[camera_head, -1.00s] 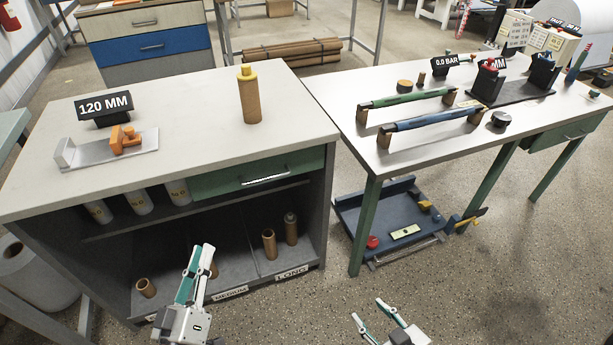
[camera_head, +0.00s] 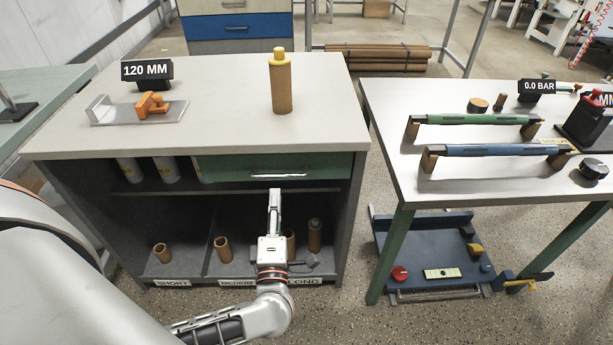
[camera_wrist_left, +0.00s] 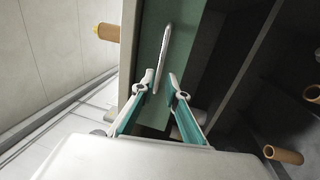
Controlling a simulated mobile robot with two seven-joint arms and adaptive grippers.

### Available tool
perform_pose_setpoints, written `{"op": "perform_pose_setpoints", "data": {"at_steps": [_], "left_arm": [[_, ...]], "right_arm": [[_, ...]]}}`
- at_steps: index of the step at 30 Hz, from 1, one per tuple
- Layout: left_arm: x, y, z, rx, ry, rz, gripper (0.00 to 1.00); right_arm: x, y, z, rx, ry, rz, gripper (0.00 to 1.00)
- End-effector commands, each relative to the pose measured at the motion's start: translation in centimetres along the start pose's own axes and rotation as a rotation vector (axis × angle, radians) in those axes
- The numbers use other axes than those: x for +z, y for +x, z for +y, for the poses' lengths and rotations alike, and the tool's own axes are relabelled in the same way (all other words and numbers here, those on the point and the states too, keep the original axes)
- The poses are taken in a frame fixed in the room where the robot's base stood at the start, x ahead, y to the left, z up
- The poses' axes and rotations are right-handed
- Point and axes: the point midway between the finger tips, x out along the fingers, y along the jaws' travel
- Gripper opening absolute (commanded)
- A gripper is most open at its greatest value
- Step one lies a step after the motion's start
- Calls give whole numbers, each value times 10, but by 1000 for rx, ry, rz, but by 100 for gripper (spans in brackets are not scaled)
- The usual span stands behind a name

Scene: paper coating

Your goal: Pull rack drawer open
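The rack drawer (camera_head: 328,167) has a green front below the left bench's worktop and appears shut. Its silver bar handle (camera_head: 279,175) runs level across the front. My left gripper (camera_head: 274,194) points up at the handle from just below and in front of it. In the left wrist view the two fingers (camera_wrist_left: 162,84) are open, with the handle (camera_wrist_left: 163,52) just ahead of and between the tips. The drawer front (camera_wrist_left: 186,50) is also there. I see no grip on the handle; exact contact cannot be told. My right gripper is not in view.
A cork-coloured bottle with a yellow cap (camera_head: 281,82) stands on the worktop (camera_head: 220,110) above the drawer. An open shelf with several brown tubes (camera_head: 223,249) lies below. The right-hand table (camera_head: 390,110) stands across a narrow gap.

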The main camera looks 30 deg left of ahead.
Motion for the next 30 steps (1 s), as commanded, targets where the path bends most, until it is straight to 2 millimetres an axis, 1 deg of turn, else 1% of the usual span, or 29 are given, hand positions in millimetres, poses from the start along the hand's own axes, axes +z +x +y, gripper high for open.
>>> {"op": "perform_pose_setpoints", "data": {"at_steps": [5,12,18,22,29,30], "left_arm": [[-2,15,0,-1,-4,6,14],[-2,51,0,1,-1,5,14],[-2,73,-1,-1,-2,5,14],[-2,78,-1,-2,-2,5,14],[-2,78,-1,-2,-2,5,14],[-2,78,-1,-2,-2,5,6]], "right_arm": [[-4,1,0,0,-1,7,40],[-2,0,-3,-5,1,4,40],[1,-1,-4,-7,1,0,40],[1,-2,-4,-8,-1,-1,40],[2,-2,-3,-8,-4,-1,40],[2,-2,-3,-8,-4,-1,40]]}}
